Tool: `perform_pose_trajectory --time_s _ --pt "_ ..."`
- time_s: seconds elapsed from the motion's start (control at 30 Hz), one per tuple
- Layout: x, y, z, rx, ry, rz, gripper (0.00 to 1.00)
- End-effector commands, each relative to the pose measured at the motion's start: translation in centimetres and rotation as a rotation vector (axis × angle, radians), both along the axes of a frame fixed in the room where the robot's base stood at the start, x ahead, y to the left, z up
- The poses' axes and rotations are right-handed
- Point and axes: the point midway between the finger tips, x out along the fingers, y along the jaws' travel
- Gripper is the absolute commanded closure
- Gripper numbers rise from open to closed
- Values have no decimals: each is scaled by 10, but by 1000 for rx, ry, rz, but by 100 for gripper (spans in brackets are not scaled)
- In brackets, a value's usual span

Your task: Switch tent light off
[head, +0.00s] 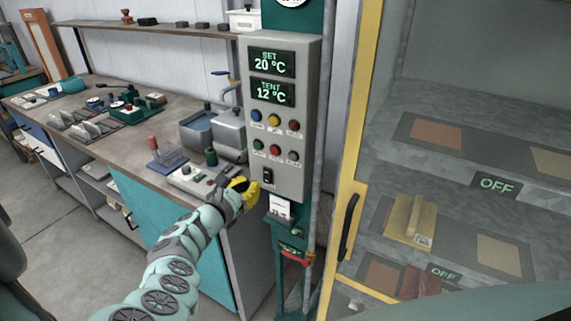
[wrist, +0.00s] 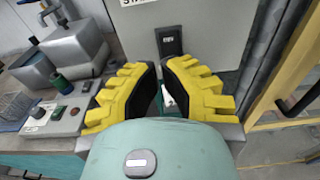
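A grey control panel (head: 283,120) on a green post carries two green displays reading SET 20 °C and TENT 12 °C, with two rows of coloured buttons below. A black rocker switch (head: 267,176) sits low on the panel. It also shows in the wrist view (wrist: 170,45), just beyond my fingers. My gripper (head: 243,187) is in front of the panel's lower left, close to the switch. In the wrist view my gripper (wrist: 161,85) has its two yellow fingers apart with nothing between them. I cannot tell whether the fingers touch the panel.
A workbench (head: 140,140) with tools and grey containers (head: 228,132) stands left of the panel. A yellow-framed glass cabinet (head: 352,150) with a black handle (head: 349,225) and OFF labels stands to the right. A white paper (head: 280,208) hangs below the panel.

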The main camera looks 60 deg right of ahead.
Motion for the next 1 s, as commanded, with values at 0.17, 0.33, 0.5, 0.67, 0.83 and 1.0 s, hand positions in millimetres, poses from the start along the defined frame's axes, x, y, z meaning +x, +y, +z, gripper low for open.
perform_pose_trajectory --time_s 0.17,0.33,0.5,0.67,0.83,1.0 --pt "-2 18 2 1 2 2 100" --pt "-3 34 2 0 3 2 100" --pt "-4 51 2 2 4 3 100" --pt "-5 67 4 2 2 3 100" --pt "-6 82 5 1 3 3 100" --pt "-7 91 7 2 3 0 100"
